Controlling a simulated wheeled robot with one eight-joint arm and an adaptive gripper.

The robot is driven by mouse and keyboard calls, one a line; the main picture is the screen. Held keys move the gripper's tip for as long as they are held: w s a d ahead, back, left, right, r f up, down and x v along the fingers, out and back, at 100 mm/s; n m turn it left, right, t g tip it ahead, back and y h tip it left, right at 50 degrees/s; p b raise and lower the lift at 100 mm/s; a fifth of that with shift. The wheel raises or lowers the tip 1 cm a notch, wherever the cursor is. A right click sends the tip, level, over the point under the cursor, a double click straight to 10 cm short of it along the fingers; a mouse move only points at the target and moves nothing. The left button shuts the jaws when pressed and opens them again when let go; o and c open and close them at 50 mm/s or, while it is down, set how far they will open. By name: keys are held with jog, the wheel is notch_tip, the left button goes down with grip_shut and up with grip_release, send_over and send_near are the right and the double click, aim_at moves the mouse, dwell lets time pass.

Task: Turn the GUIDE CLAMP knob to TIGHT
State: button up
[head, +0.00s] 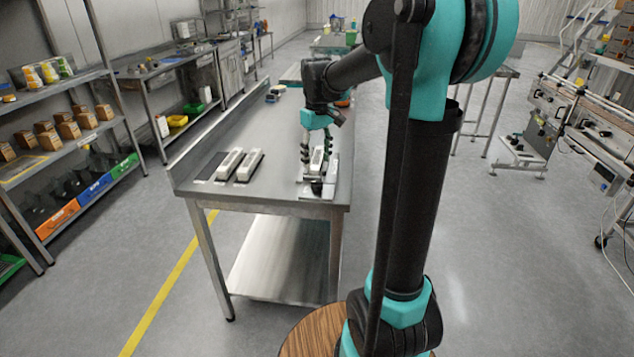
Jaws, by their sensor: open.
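I cannot pick out the GUIDE CLAMP knob or any TIGHT marking; no label is legible in the head view. A steel-framed machine (568,108) stands at the right edge, with small dark knobs or fittings on its front. My gripper (316,155) points down over the near end of the steel table (240,137). Its dark fingers are spread on either side of a white block (317,162), which stands on a small metal plate. I cannot tell whether the fingers touch the block.
Two more white blocks, one (230,162) and another (249,164), lie on dark mats to the left. Shelving (60,155) with boxes and bins stands at far left. A low stand (518,152) is near the machine. Floor between the table and machine is mostly clear.

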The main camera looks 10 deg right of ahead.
aim_at(317, 183)
notch_tip(317, 183, down, 9)
jog(key=shift+r, duration=0.1)
jog(key=shift+c, duration=0.2)
jog(key=c, duration=1.1)
